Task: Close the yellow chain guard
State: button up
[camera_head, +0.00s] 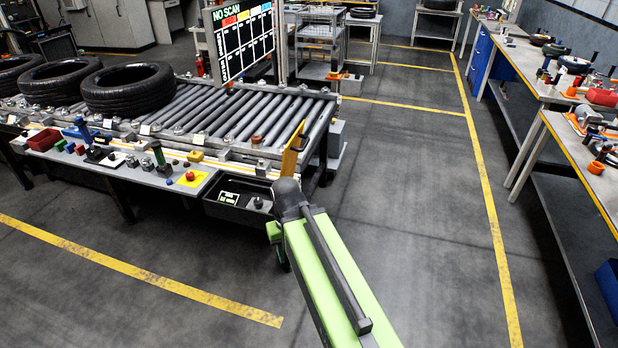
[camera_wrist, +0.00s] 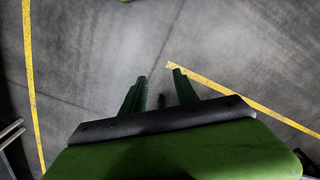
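The yellow chain guard (camera_head: 291,150) is a narrow upright panel at the near right end of the roller conveyor (camera_head: 215,115). It stands out at an angle from the conveyor side, and its lower end is hidden behind my arm. My gripper (camera_head: 282,258) is mostly hidden by my own green arm in the head view, low in front of the conveyor's end. In the wrist view my gripper (camera_wrist: 159,76) points at the floor with its two dark green fingers apart and nothing between them. The guard does not show in the wrist view.
A narrow bench (camera_head: 130,177) with small parts runs along the conveyor's near side, with a dark bin (camera_head: 232,212) at its right end. Tyres (camera_head: 128,88) lie on the rollers. Workbenches (camera_head: 530,70) line the right. The floor between is clear, with yellow lines.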

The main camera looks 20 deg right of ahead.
aim_at(292, 149)
jog(key=z, duration=0.55)
jog(key=k, duration=1.25)
jog(key=u, duration=0.4)
jog(key=i, duration=1.2)
jog(key=u, duration=0.6)
jog(key=i, duration=0.45)
jog(key=u, duration=0.25)
